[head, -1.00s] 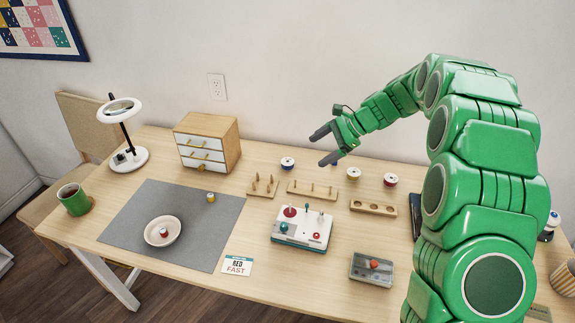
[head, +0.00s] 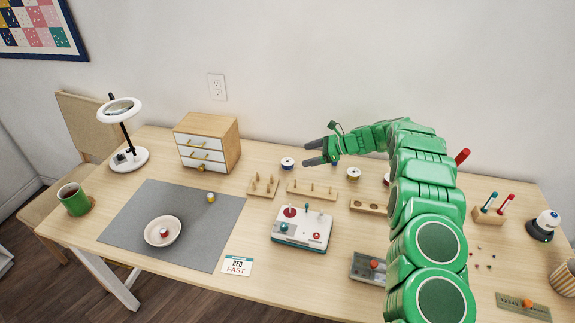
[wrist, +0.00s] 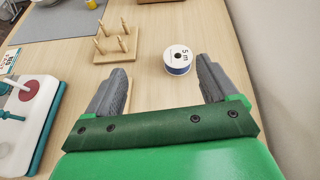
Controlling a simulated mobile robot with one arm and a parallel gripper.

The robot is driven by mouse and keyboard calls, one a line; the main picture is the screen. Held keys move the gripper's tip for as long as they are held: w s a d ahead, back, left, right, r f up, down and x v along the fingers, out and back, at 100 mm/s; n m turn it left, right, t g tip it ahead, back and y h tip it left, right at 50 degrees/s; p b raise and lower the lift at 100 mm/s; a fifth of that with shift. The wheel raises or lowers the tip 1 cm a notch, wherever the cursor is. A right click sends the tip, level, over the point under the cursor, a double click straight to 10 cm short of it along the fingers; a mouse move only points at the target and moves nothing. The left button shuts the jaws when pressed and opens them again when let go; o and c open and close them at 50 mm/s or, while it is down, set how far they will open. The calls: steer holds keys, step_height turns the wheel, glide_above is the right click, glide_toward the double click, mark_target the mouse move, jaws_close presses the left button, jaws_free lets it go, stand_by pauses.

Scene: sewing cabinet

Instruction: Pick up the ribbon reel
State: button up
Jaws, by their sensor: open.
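The ribbon reel with white flanges and blue ribbon (head: 287,163) stands on the table near the wall, behind the pegged wooden stand. In the wrist view the reel (wrist: 178,59) reads "5 m" and lies beyond the fingertips, between their lines but nearer the right finger. My gripper (head: 304,153) is open and empty, above the table just right of the reel in the head view. Its two grey fingers (wrist: 161,76) are spread wide and do not touch the reel. A second reel (head: 353,173) stands right of my gripper. A red reel (head: 387,178) is mostly hidden by my arm.
A pegged stand (wrist: 115,45) is beside the reel. A longer peg rack (head: 312,190) stands in front. The wall is close behind.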

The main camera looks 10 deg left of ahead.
mark_target(286, 162)
steer(key=shift+m+y, duration=0.3)
steer(key=shift+m, duration=0.3)
steer(key=f, duration=0.1)
steer(key=w+f, duration=0.2)
steer(key=f, duration=0.1)
steer(key=shift+a, duration=0.4)
steer(key=shift+w+x, duration=0.2)
steer(key=shift+x, duration=1.75)
steer(key=shift+w+x, duration=0.2)
steer(key=shift+x, duration=1.75)
steer(key=c, duration=1.1)
steer(key=shift+c, duration=0.2)
steer(key=shift+s+r, duration=0.15)
steer(key=shift+r, duration=1.55)
steer(key=shift+s+d+r, duration=0.2)
steer(key=shift+s+r, duration=0.05)
steer(key=shift+r, duration=0.1)
steer(key=s+d+r, duration=0.5)
steer(key=s+r, duration=0.4)
steer(key=s, duration=0.3)
